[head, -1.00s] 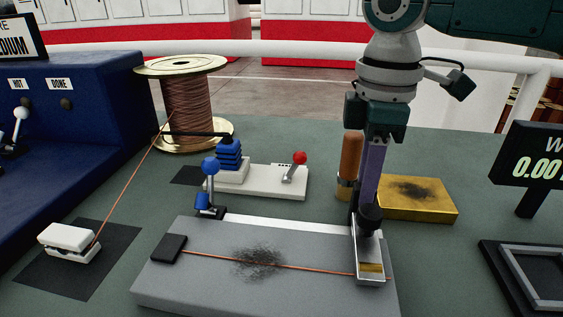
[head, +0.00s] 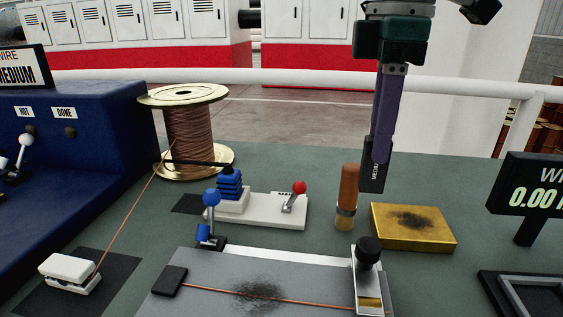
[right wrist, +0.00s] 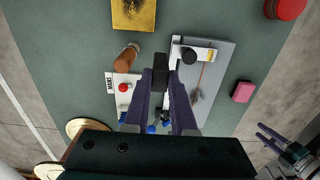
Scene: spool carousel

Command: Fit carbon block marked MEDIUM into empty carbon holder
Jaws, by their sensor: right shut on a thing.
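My right gripper (head: 376,168) is shut on a dark block (head: 372,180) with white lettering that reads as the start of MEDIUM. It holds the block upright in the air, and the block also shows between the fingertips in the right wrist view (right wrist: 160,72). The carbon holder (head: 368,287), a pale metal piece with a black knob and brass at its front, stands below the block at the right end of a grey plate (head: 215,290). Block and holder are apart. A small pair of dark fingers, likely my left gripper (right wrist: 268,137), shows at lower right in the wrist view.
A wooden-handled tool (head: 348,190) stands upright beside the held block. A sooty yellow block (head: 413,228) lies to its right. A copper wire spool (head: 190,130), a white lever unit (head: 265,208) and a display (head: 530,190) surround the plate. Copper wire crosses the plate.

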